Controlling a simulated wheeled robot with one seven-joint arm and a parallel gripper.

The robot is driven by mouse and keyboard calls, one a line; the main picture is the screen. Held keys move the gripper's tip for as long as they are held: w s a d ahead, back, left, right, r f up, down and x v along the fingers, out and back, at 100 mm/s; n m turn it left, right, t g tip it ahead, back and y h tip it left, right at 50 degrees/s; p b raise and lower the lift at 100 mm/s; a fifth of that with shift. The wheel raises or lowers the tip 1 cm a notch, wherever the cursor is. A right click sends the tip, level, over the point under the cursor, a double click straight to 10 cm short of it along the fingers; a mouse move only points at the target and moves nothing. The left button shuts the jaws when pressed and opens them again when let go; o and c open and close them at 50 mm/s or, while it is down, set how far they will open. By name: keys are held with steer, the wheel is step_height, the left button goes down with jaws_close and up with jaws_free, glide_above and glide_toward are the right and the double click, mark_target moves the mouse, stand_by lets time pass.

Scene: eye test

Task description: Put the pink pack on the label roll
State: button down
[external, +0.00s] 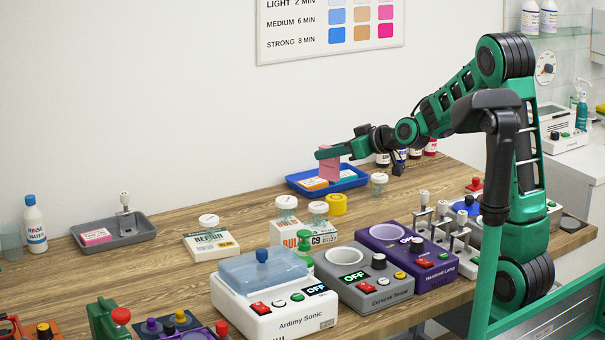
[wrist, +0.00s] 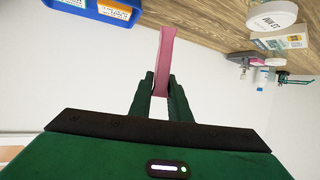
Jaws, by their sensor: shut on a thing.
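My gripper (external: 322,153) is shut on a pink pack (external: 329,170) and holds it upright above the blue tray. In the wrist view the pink pack (wrist: 165,52) stands out edge-on between the two dark fingers of my gripper (wrist: 160,84). A yellow roll (external: 336,208), which looks like the label roll, sits on the wooden table below the held pack, beside the lidded jars. I cannot make it out in the wrist view. A second pink pack (external: 96,237) lies in the grey tray at the left.
The blue tray (external: 358,182) holds orange and teal packs; it also shows in the wrist view (wrist: 72,6). Lidded jars (external: 286,205) and a jar (external: 379,183) stand near the roll. Device boxes (external: 270,290) fill the front. Wooden table (external: 165,265) is bare at left centre.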

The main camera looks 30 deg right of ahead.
steer(key=shift+w+d+f, duration=0.35)
steer(key=shift+d+f, duration=0.25)
steer(key=shift+f, duration=0.5)
steer(key=shift+w+d+f, duration=0.35)
steer(key=shift+d+f, duration=0.3)
steer(key=shift+f, duration=0.4)
steer(key=shift+w+d+f, duration=0.35)
steer(key=shift+d+f, duration=0.25)
steer(key=shift+f, duration=0.5)
steer(key=shift+f, duration=0.15)
steer(key=c, duration=1.7)
jaws_free()
steer(key=shift+o, duration=0.2)
steer(key=v, duration=1.2)
steer(key=shift+d, duration=0.1)
